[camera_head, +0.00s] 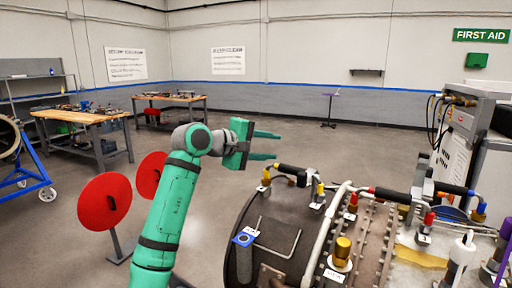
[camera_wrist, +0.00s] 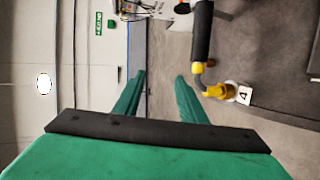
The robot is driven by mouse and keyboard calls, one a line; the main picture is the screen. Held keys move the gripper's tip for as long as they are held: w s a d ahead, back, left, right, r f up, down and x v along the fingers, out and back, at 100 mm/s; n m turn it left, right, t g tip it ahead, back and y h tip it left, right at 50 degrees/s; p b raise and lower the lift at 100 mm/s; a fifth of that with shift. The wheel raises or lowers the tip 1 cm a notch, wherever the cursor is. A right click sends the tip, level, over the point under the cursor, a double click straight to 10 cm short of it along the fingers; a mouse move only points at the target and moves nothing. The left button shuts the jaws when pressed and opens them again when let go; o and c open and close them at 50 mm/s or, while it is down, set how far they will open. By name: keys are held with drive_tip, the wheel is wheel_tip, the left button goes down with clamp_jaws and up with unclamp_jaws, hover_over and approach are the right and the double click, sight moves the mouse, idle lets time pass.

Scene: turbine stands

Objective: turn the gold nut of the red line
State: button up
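The red line (camera_head: 393,196) is a black hose with red collars, on the engine at the right of the head view. Its left end bends down at a red and gold fitting (camera_head: 352,204). Its right end bends down at a red fitting (camera_head: 428,219); details of the gold nuts are too small to tell. My gripper (camera_head: 275,145) is open and empty, in the air left of and above the line, fingers pointing right. In the wrist view its two fingers (camera_wrist: 160,88) are apart with nothing between them. The red line is not clearly visible there.
A yellow-collared black hose (camera_head: 291,170) lies just below my fingers; its yellow fitting and a tag marked 4 (camera_wrist: 244,95) show in the wrist view. A blue-collared hose (camera_head: 452,188) and a gold cap (camera_head: 343,248) are nearby. Red discs (camera_head: 105,202) stand left.

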drive_tip(key=shift+t+y, duration=0.4)
drive_tip(key=shift+t, duration=0.4)
drive_tip(key=shift+w+a+f, duration=0.1)
drive_tip(key=shift+w+a, duration=0.2)
drive_tip(key=shift+a, duration=0.35)
drive_tip(key=shift+w+a+f, duration=0.1)
drive_tip(key=shift+w+a, duration=0.15)
drive_tip(key=shift+a, duration=0.35)
drive_tip(key=shift+w+a+f, duration=0.1)
drive_tip(key=shift+w+a, duration=0.2)
drive_tip(key=shift+a, duration=0.35)
